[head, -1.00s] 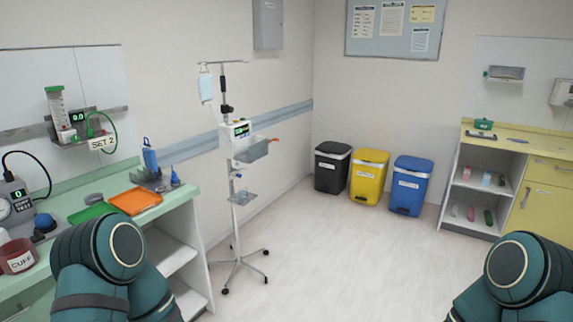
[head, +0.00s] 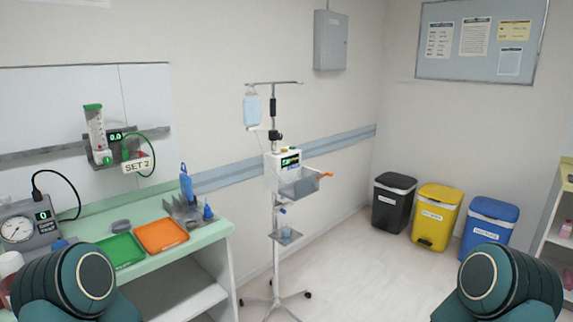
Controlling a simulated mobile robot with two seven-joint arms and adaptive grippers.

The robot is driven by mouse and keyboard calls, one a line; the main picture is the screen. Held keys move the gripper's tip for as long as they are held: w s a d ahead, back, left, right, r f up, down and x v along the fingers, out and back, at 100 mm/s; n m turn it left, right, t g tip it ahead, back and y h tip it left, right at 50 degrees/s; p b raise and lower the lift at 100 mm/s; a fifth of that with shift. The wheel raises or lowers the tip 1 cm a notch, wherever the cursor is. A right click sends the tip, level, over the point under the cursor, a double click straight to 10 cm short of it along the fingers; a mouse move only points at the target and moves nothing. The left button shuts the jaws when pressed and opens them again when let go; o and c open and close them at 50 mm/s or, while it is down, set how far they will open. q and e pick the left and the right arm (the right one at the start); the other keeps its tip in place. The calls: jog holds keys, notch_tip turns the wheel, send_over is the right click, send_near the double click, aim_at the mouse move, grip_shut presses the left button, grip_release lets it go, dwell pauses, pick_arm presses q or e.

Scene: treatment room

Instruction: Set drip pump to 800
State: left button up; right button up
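The drip pump (head: 283,170) is a white box with a small lit screen (head: 290,160), mounted on a wheeled drip stand (head: 276,250) near the middle of the head view. The digits on its screen are too small to read. A pale bag (head: 252,111) hangs from the stand's top bar, left of the pole. A grey basket (head: 299,187) with an orange lever is at the pump's right side. Teal links of my two arms show at the lower left and lower right corners, well apart from the pump. Neither gripper is in view.
A green-topped counter (head: 210,229) at left holds a green tray (head: 120,249), an orange tray (head: 161,235) and a gauge unit (head: 27,226). Black, yellow and blue bins (head: 489,222) stand along the back. The floor (head: 370,275) right of the stand is clear.

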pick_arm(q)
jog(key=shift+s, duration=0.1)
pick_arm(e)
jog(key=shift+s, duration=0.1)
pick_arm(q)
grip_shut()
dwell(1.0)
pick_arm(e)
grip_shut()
